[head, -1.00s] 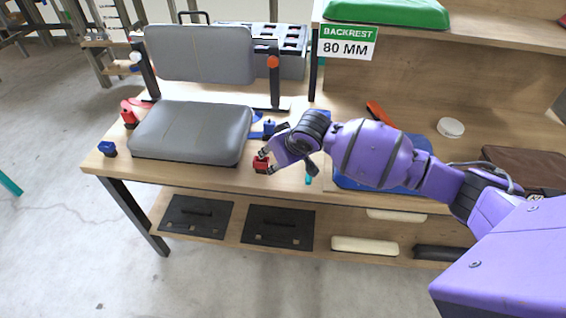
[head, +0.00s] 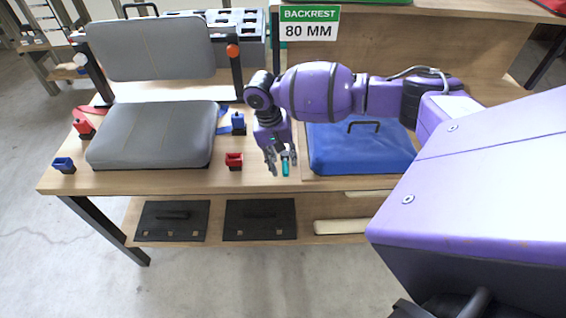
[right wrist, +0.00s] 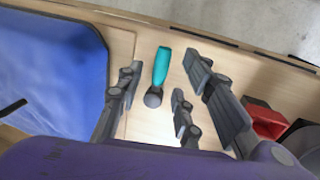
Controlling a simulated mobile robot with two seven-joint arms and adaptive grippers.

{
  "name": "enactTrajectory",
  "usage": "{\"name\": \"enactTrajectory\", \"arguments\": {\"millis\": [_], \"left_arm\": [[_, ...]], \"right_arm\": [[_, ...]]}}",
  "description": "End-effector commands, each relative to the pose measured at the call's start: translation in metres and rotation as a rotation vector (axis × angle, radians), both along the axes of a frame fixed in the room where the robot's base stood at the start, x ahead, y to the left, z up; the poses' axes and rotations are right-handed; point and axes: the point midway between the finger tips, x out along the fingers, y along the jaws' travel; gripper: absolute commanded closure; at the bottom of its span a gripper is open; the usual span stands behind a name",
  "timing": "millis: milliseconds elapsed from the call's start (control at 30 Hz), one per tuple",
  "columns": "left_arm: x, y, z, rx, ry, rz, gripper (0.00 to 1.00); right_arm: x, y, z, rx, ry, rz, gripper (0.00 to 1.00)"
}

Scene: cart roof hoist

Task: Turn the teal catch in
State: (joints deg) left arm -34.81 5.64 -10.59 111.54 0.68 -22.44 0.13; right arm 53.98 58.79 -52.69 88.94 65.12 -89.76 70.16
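The teal catch (head: 285,166) is at the front edge of the bench, between the grey seat and the blue pad. In the right wrist view the catch (right wrist: 161,68) is a teal handle with a dark round end, lying between my spread fingers. My right gripper (head: 280,156) is open and points down just over the catch. I cannot tell whether a finger touches it. The gripper's fingers also show in the right wrist view (right wrist: 165,90). My left gripper is out of view.
A red block (head: 234,161) stands close left of my right gripper. The grey seat cushion (head: 150,135) and upright backrest (head: 150,48) are farther left. A blue pad (head: 350,150) with a dark handle lies to the right. The BACKREST 80 MM sign (head: 309,24) hangs behind.

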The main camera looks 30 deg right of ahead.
Motion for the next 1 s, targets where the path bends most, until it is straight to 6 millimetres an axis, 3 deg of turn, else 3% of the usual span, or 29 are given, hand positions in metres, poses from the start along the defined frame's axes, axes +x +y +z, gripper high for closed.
{"name": "enactTrajectory", "arguments": {"millis": [200,467,767,1000], "left_arm": [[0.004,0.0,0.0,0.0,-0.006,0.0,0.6],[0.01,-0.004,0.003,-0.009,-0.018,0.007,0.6],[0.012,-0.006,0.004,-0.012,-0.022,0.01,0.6],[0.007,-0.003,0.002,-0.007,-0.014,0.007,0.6]], "right_arm": [[-0.002,-0.003,-0.02,0.001,0.0,0.001,0.66],[-0.002,-0.004,-0.022,0.0,-0.002,0.001,0.66],[-0.002,-0.004,-0.022,0.0,-0.002,0.001,1.0],[-0.002,-0.004,-0.021,0.001,-0.003,0.001,1.0]]}}
